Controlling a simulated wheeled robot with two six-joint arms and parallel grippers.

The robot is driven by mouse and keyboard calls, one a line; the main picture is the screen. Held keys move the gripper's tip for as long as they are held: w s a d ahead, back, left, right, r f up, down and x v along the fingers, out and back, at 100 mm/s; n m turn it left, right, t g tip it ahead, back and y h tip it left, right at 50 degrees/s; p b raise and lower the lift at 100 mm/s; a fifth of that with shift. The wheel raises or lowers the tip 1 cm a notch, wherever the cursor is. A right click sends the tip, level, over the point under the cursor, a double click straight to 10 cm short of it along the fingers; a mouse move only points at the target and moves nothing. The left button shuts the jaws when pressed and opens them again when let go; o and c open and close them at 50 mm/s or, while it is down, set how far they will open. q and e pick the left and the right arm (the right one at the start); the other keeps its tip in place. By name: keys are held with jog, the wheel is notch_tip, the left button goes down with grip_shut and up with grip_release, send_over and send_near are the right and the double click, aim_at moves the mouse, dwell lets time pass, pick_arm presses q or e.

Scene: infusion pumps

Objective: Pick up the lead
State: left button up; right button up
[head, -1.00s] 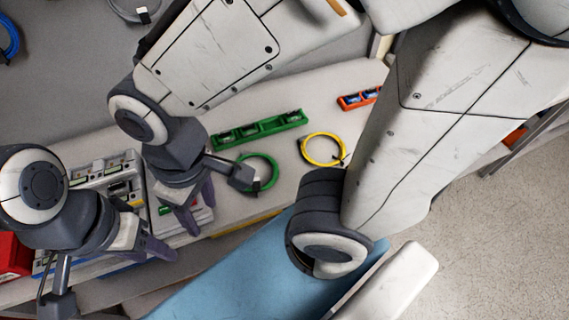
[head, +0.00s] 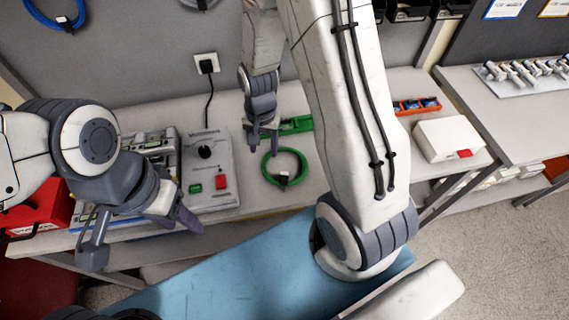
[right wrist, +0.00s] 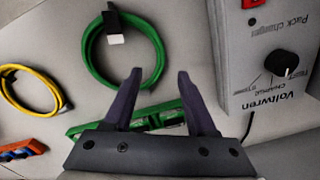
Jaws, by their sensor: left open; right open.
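A green lead (head: 284,168) lies coiled on the bench, right of the charger. It also shows in the right wrist view (right wrist: 90,62), with a dark clip and a white plug or tag. My right gripper (head: 263,148) is open and empty, just left of the green coil in the head view. In the right wrist view its fingertips (right wrist: 159,75) point toward the coil's right side. A yellow lead (right wrist: 14,98) lies coiled at left there; my right arm hides it in the head view. A blue lead (head: 62,22) hangs on the wall. My left gripper (head: 180,217) is open and empty at the bench's front edge.
The grey charger (head: 222,150) has a knob and a black cable to a wall socket (head: 207,63). A green tray (head: 297,125), an orange tray (head: 418,107) and a white box (head: 450,138) stand on the bench. A blue surface (head: 240,270) is in front.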

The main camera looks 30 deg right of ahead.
aim_at(265, 161)
jog(key=shift+s+f+p, duration=0.1)
jog(key=shift+f+p, duration=0.4)
jog(key=shift+f, duration=2.15)
grip_shut()
